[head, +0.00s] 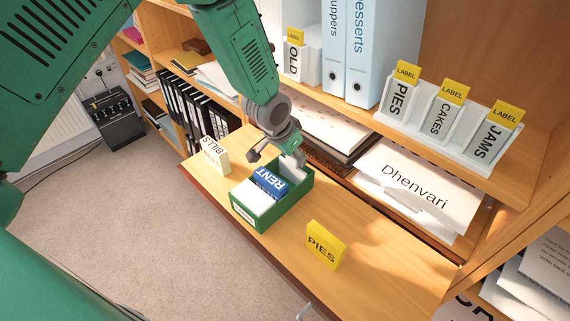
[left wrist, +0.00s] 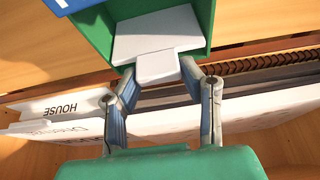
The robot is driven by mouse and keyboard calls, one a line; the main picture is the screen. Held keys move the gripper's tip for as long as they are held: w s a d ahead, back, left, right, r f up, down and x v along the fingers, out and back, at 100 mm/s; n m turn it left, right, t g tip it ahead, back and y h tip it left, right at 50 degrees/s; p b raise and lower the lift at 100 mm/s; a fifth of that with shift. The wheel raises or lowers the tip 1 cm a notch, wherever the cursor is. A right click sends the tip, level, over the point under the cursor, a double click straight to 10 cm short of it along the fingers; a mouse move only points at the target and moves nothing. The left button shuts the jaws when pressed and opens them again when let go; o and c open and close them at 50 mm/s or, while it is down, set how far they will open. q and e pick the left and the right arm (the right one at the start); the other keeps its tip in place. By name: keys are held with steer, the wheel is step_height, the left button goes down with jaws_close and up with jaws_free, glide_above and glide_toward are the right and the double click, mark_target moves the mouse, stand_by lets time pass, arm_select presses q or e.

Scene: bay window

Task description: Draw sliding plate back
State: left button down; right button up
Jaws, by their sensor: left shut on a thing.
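The sliding plate (head: 291,163) is pale grey and stands in the far end of the box. In the left wrist view the plate (left wrist: 157,38) shows inside the green box (left wrist: 120,50), with a narrower tab toward me. My left gripper (head: 284,149) reaches down over the box's far end. In the left wrist view the left gripper (left wrist: 158,72) is shut on the plate's tab, one finger on each side. My right gripper is not in view.
Behind are papers (head: 411,188) and a shelf with a white label rack (head: 450,140) and blue binders (head: 370,50). The flap's right part is clear.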

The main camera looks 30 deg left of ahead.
arm_select(q)
steer(key=shift+f, duration=0.2)
steer(key=c, duration=1.1)
jaws_free()
steer(key=shift+o, duration=0.3)
steer(key=shift+a, duration=0.15)
steer(key=shift+w, duration=0.1)
steer(key=shift+a, duration=0.1)
steer(key=shift+r, duration=0.3)
steer(key=v, duration=1.1)
